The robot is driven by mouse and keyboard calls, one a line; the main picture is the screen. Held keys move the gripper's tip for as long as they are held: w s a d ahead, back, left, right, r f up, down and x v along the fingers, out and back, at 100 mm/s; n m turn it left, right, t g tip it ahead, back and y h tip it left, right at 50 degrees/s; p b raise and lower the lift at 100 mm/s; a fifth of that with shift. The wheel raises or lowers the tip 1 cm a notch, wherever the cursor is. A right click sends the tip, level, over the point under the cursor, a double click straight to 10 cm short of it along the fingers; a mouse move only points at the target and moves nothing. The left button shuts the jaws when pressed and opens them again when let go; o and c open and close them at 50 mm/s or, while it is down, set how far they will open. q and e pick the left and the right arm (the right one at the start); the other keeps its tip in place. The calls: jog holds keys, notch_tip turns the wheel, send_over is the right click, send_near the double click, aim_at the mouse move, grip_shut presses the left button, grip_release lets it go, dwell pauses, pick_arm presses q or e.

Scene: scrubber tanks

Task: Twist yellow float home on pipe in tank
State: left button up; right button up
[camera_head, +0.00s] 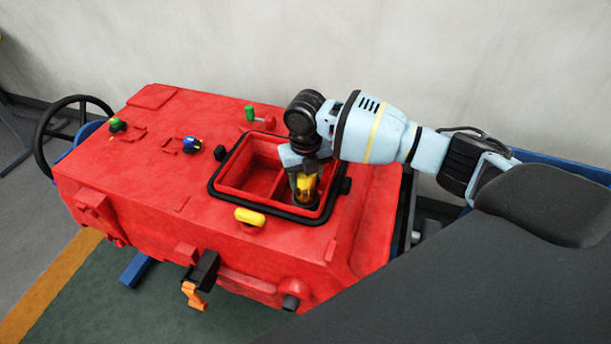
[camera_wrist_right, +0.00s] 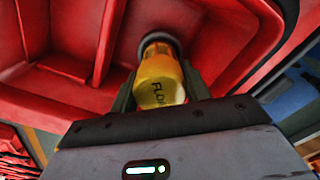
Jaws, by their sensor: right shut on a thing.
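The yellow float (camera_head: 306,184) is in the right part of the open tank (camera_head: 229,192) in the red machine. It also shows in the right wrist view (camera_wrist_right: 160,78), with dark lettering on its side. My right gripper (camera_head: 304,176) reaches down into the tank from above and is shut on the float. In the right wrist view its fingers (camera_wrist_right: 160,92) lie on both sides of the float. A dark ring shows at the float's far end in that view; the pipe itself is mostly hidden. I cannot tell how far the float sits on the pipe. My left gripper is not in view.
The tank has a black rim (camera_head: 262,212) and an inner dividing wall. A yellow handle (camera_head: 250,217) is at its front edge. Green (camera_head: 117,124) and blue (camera_head: 191,143) knobs and a green-and-red lever (camera_head: 259,117) stand on the red top. A steering wheel (camera_head: 62,128) is at left.

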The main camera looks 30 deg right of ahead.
dwell(0.5)
jog(key=shift+r+m+p, duration=0.1)
jog(key=shift+m+p, duration=0.45)
jog(key=shift+m, duration=0.75)
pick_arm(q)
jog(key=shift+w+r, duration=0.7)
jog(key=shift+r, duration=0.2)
pick_arm(e)
jog(key=shift+f, duration=0.2)
jog(key=shift+r+m+p, duration=0.2)
jog(key=shift+m+p, duration=0.3)
jog(key=shift+m, duration=0.7)
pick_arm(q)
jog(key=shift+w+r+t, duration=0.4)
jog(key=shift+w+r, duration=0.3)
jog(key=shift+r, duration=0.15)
pick_arm(e)
jog(key=shift+f, duration=0.15)
